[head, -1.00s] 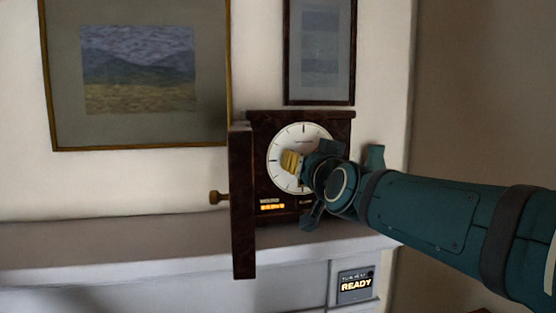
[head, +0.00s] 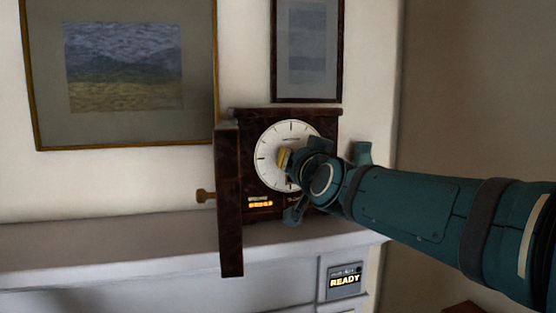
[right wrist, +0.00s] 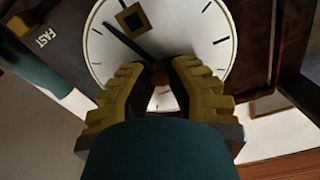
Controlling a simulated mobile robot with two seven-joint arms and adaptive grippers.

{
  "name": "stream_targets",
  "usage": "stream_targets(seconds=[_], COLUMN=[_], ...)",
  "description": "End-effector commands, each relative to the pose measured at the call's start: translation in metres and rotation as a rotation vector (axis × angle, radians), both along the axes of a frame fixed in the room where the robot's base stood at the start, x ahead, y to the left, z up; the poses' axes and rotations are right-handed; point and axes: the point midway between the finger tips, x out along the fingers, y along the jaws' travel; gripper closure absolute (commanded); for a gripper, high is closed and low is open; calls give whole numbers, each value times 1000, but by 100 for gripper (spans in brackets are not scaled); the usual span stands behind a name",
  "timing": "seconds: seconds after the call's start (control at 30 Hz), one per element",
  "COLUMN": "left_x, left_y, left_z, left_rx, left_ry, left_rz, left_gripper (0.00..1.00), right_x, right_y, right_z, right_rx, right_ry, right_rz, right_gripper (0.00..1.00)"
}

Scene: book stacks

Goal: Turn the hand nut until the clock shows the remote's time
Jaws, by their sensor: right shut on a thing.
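The clock (head: 331,118) is a dark brown case on the mantel shelf, with its door (head: 229,250) swung open at the left. Its white dial (head: 268,140) shows in the head view, partly covered by my right gripper (head: 286,161). In the right wrist view, the yellow ribbed fingers of my right gripper (right wrist: 160,78) are shut on the brownish hand nut (right wrist: 158,68) at the dial's centre. One dark hand (right wrist: 122,38) and one hand with a square part (right wrist: 131,18) point away from the nut. No remote is identifiable. My left gripper is out of view.
A brass knob (head: 205,196) sticks out from the open door. Two framed pictures (head: 125,147) (head: 306,99) hang behind. The shelf (head: 120,267) is clear at left.

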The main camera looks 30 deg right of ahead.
Motion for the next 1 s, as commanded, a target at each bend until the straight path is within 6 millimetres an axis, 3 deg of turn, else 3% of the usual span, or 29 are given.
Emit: stream_targets(seconds=[0.17, 0.2, 0.27, 0.3, 0.67, 0.83, 1.0], left_x=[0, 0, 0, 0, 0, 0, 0], left_y=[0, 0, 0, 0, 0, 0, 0], left_z=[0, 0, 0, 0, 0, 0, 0], left_rx=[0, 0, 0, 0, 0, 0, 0], left_ry=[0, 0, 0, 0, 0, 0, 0], left_rz=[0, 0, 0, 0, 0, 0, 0], left_gripper=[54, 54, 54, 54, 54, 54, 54], right_x=[1, 1, 1, 1, -3, -24, -57], right_y=[1, 1, 1, 0, 2, 7, 15], right_z=[-4, -4, -4, -4, -2, -1, -1], right_rx=[1, 1, 1, 1, -2, -3, -4], right_ry=[10, 10, 10, 9, 5, 4, 2], right_rz=[3, 3, 3, 3, 2, 3, 2], right_gripper=[100, 73, 52, 49, 49, 49, 49])
